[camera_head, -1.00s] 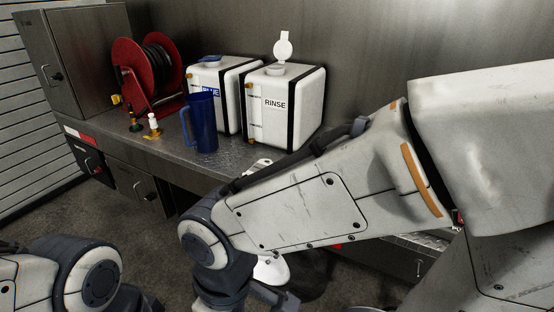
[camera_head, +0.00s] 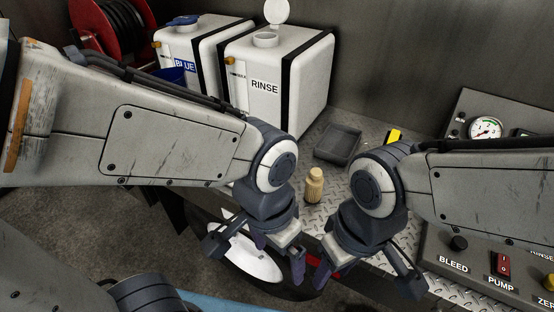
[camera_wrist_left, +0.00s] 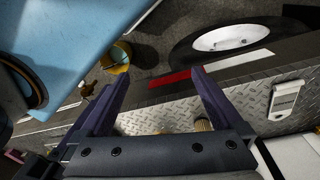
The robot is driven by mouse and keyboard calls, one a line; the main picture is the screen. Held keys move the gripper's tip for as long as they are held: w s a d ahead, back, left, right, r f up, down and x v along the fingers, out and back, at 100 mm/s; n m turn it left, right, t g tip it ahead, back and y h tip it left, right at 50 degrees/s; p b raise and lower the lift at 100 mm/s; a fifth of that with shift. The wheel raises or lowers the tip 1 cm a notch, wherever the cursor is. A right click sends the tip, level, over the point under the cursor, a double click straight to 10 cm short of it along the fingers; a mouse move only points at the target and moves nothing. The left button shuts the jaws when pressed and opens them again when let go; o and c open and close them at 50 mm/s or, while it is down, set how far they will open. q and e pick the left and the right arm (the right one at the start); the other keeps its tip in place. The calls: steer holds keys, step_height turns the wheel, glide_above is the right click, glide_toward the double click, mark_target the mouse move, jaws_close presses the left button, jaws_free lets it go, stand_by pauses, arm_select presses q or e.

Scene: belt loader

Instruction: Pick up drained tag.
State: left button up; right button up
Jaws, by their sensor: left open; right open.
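My left gripper (camera_head: 278,254) is open and empty at the ledge's front edge. In the left wrist view its fingers (camera_wrist_left: 160,100) are apart, left of the tag. My right gripper (camera_head: 328,268) is open beside it, its fingers partly hidden.
A tan bottle (camera_head: 314,186) stands on the ledge behind my grippers, near a dark tray (camera_head: 338,144). The RINSE tank (camera_head: 262,105) and BLUE tank (camera_head: 190,45) stand at the back. A pump panel (camera_head: 470,262) is at right. A wheel (camera_wrist_left: 222,38) and yellow bucket (camera_wrist_left: 117,56) are below.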

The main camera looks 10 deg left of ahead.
arm_select(q)
steer(key=w+a+r+n+p, duration=0.1)
steer(key=w+r+p, duration=0.15)
steer(key=w, duration=0.35)
steer(key=w+a+r+p, duration=0.1)
steer(key=w+p, duration=0.2)
steer(key=w, duration=0.3)
steer(key=w+a+r+n+p, duration=0.1)
steer(key=w+a+p, duration=0.15)
steer(key=w, duration=0.45)
steer(key=w+a+f+n+y+p, duration=0.1)
steer(key=w+a+f+p, duration=0.2)
steer(key=w+a+p, duration=0.45)
steer(key=a+f, duration=0.1)
steer(key=w+f, duration=0.1)
steer(key=f, duration=0.1)
steer(key=w+a+f, duration=0.1)
steer(key=f, duration=0.1)
steer(key=shift+w+a+f+b, duration=0.1)
steer(key=shift+a+f+b, duration=0.1)
steer(key=shift+a+b, duration=0.15)
steer(key=f+p, duration=0.2)
steer(key=f, duration=0.1)
steer(key=f+p, duration=0.1)
steer(key=f, duration=0.1)
steer(key=shift+s+a, duration=0.2)
steer(key=shift+s, duration=0.1)
steer(key=shift+w+f, duration=0.1)
steer(key=shift+f, duration=0.3)
steer(key=c, duration=1.3)
